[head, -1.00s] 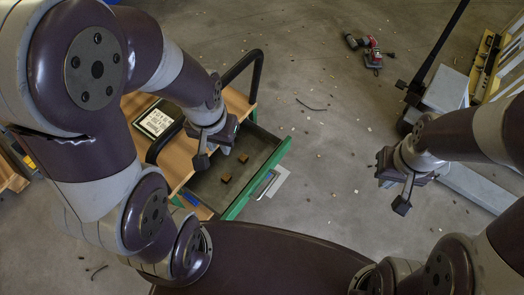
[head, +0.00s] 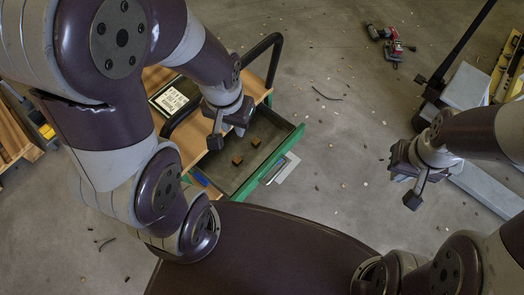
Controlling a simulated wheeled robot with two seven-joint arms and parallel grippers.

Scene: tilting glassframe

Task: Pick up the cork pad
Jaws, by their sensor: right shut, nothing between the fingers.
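Two small brown blocks lie in the open green-edged drawer (head: 226,184): a nearer one (head: 237,160) and a farther one (head: 255,142). They look like cork, but they are too small to be sure. My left gripper (head: 229,133) is over the drawer's left part, beside the blocks in the picture. Its fingers look apart with nothing between them; its height above the blocks is hard to judge. My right gripper (head: 405,186) hangs over bare floor to the right of the drawer, shut and empty.
A wooden-topped cart (head: 190,142) holds the drawer and carries a black-framed label or screen (head: 174,97). Its black handle (head: 268,58) rises behind my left gripper. Red tools (head: 393,49) and scattered bits lie on the floor. A grey pallet jack (head: 466,86) stands at right.

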